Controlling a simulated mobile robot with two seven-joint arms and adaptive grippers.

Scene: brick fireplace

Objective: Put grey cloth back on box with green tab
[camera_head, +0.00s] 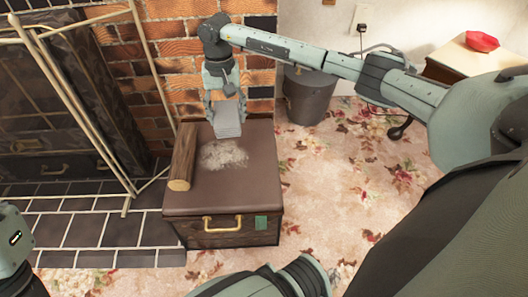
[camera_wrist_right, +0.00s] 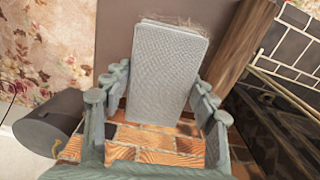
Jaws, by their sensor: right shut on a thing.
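The box with the green tab (camera_head: 261,223) is a dark wooden box (camera_head: 255,185) with a brown top and a brass handle, beside the hearth. The grey cloth (camera_head: 229,124) is a small folded block above the back part of the box top. My right gripper (camera_head: 226,104) is shut on it from above. In the right wrist view the cloth (camera_wrist_right: 168,75) sits between the two fingers, over the brown top. I cannot tell whether its lower end touches the top.
A log (camera_head: 183,160) lies along the left side of the box top. A pale, powdery patch (camera_head: 224,155) lies in the middle of the top. A dark bucket (camera_head: 309,97) stands behind right. The brick wall is close behind the box. The right part of the top is bare.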

